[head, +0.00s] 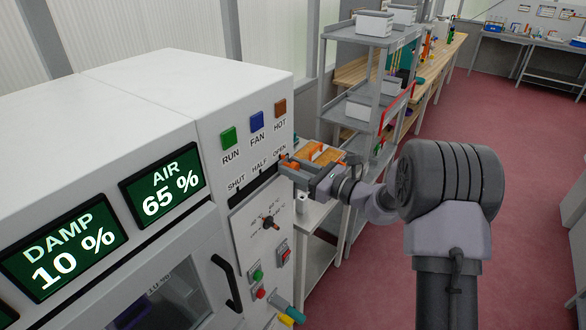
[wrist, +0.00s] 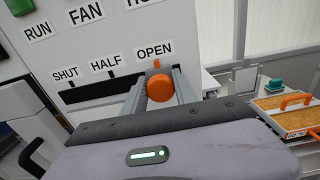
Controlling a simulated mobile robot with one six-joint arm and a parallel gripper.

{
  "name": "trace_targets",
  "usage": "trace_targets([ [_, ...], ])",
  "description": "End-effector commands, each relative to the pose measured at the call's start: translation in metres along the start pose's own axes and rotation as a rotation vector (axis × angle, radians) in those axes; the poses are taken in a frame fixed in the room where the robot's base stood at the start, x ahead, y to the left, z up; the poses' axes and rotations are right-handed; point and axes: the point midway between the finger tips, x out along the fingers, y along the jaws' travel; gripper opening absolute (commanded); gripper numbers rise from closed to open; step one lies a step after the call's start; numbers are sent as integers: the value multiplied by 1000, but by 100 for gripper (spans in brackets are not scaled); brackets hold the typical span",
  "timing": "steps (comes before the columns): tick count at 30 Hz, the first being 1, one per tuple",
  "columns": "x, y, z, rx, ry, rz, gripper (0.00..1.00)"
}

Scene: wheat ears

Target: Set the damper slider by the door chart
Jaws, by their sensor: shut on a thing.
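The damper slider has an orange knob (wrist: 160,88) and stands at the OPEN end of its dark slot (wrist: 97,91). The slot lies under the labels SHUT (wrist: 66,74), HALF (wrist: 105,62) and OPEN (wrist: 154,51). My gripper (wrist: 161,84) is shut on the knob, one finger on each side. In the head view my gripper (head: 287,165) reaches the white machine's side panel by the OPEN label (head: 279,151), and the knob is hard to make out. Displays read DAMP 10 % (head: 65,248) and AIR 65 % (head: 162,187). I cannot see a door chart clearly.
Green RUN, blue FAN and brown HOT buttons (head: 280,108) sit above the slot. A rotary dial (head: 268,222) and a black door handle (head: 228,283) are below.

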Motion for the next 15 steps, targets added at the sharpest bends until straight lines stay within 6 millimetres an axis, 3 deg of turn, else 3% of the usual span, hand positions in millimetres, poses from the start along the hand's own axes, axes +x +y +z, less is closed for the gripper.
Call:
trace_targets([
  [1,-1,-2,2,-3,-4,-6,38],
  [4,0,-2,2,-2,-4,-5,54],
  [15,-6,-2,1,-1,-2,-4,54],
])
